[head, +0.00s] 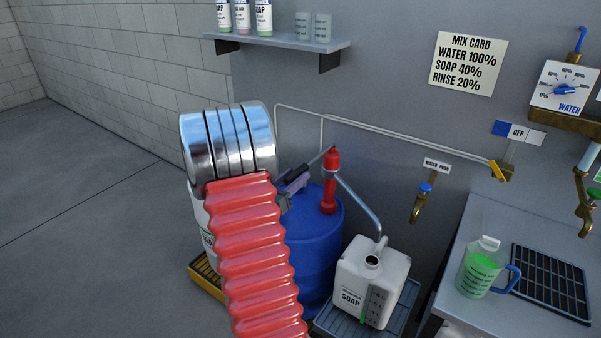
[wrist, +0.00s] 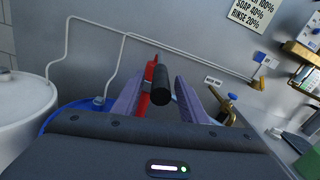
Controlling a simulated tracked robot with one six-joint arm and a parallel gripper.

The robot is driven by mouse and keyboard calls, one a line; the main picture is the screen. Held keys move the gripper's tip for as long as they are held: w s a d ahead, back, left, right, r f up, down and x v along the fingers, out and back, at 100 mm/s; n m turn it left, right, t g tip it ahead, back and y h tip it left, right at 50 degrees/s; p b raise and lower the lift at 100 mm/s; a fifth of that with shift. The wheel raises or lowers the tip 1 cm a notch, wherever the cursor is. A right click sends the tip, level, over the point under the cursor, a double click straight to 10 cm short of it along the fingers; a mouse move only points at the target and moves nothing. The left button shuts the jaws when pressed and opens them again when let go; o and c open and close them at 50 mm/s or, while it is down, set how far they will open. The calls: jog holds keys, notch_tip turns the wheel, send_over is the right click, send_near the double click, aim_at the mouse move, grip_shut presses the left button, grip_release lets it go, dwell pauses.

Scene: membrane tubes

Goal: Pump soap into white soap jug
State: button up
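The white soap jug (head: 350,275) stands upright on a slatted tray, with a dark level strip showing a little green near its bottom. A blue drum (head: 318,235) beside it carries a red hand pump (head: 330,185), whose metal spout (head: 358,208) curves down to the jug's mouth. The pump lever slopes down left toward my gripper (head: 297,182). In the wrist view, the lever's black grip (wrist: 160,92) lies between the purple fingers of my gripper (wrist: 162,80). The fingers are apart, with gaps seen beside the grip. My red arm hides part of the drum.
A white drum (wrist: 22,108) stands left of the blue one, over a yellow-edged tray (head: 206,278). A thin pipe runs along the wall behind. At right, a bench (head: 455,300) holds a measuring jug (head: 477,270) and black grate (head: 550,283). A brass tap (head: 420,205) juts from the wall.

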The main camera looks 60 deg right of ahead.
aim_at(300, 172)
jog(key=shift+s+d, duration=0.15)
jog(key=shift+d, duration=0.75)
jog(key=shift+s+d, duration=0.1)
jog(key=shift+d, duration=0.8)
jog(key=shift+c, duration=0.3)
grip_shut()
